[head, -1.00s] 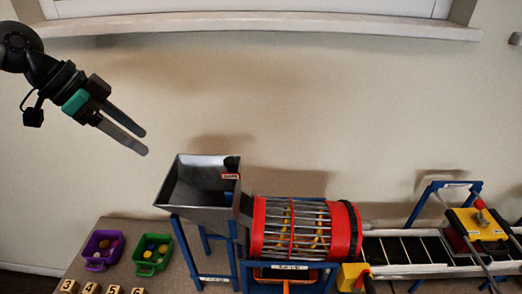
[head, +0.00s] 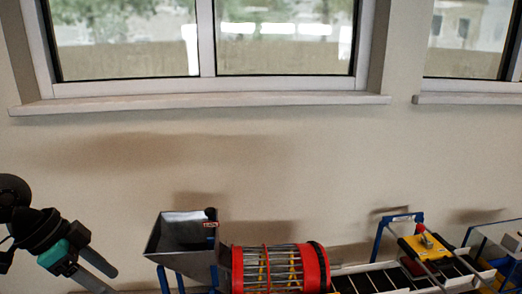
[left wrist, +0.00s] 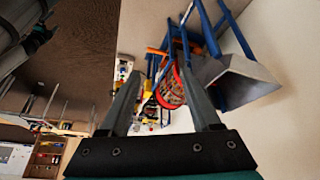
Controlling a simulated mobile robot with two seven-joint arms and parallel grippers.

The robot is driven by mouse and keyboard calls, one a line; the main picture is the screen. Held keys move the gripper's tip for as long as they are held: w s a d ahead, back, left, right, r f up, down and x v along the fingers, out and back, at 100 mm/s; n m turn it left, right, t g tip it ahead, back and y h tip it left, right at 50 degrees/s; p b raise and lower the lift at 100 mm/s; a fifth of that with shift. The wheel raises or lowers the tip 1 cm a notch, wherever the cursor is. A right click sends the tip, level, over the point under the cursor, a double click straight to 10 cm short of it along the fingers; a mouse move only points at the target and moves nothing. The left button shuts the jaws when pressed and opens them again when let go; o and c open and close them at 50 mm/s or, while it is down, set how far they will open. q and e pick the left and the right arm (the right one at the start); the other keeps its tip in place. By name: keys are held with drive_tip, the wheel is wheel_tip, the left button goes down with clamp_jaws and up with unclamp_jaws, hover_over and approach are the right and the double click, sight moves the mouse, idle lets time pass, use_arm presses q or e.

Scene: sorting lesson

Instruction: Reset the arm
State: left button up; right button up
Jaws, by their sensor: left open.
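My left gripper (head: 105,276) is at the lower left of the head view, its two grey fingers apart with nothing between them. It is left of the grey metal hopper (head: 182,236) and apart from it. In the left wrist view the open fingers (left wrist: 168,100) point toward the red drum (left wrist: 170,88) and the blue stand in the distance. The hopper also shows at the right there (left wrist: 238,78). My right gripper is in neither view.
The red barred drum (head: 322,268) stands right of the hopper. A conveyor (head: 368,282) runs right from it, with a yellow box (head: 420,247) on a blue frame above. A window sill (head: 200,103) crosses the wall. The wall space above the machine is clear.

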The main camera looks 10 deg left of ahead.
use_arm(q)
drive_tip(key=s+d+f, duration=0.4)
drive_tip(key=d+f, duration=0.2)
drive_tip(key=f, duration=0.2)
drive_tip(key=s+d+f, duration=0.3)
drive_tip(key=d+f, duration=0.3)
drive_tip(key=f, duration=0.3)
drive_tip(key=s+d+f+n+y, duration=0.2)
drive_tip(key=s+d+n+y, duration=0.2)
drive_tip(key=s+n, duration=0.45)
drive_tip(key=s+f+b, duration=0.3)
drive_tip(key=f+b, duration=0.6)
drive_tip(key=f, duration=2.3)
drive_tip(key=s+a+f+g+b, duration=0.1)
drive_tip(key=s+f+b, duration=0.3)
drive_tip(key=s+f, duration=0.3)
drive_tip(key=s+a+f+b, duration=0.1)
drive_tip(key=s+f+b, duration=0.2)
drive_tip(key=s+f, duration=0.5)
wheel_tip(320, 180, down, 6)
drive_tip(key=shift+s+a+r+m+g+b, duration=0.15)
drive_tip(key=shift+s+a+m+g+b, duration=0.05)
drive_tip(key=shift+a+m+g+b, duration=0.2)
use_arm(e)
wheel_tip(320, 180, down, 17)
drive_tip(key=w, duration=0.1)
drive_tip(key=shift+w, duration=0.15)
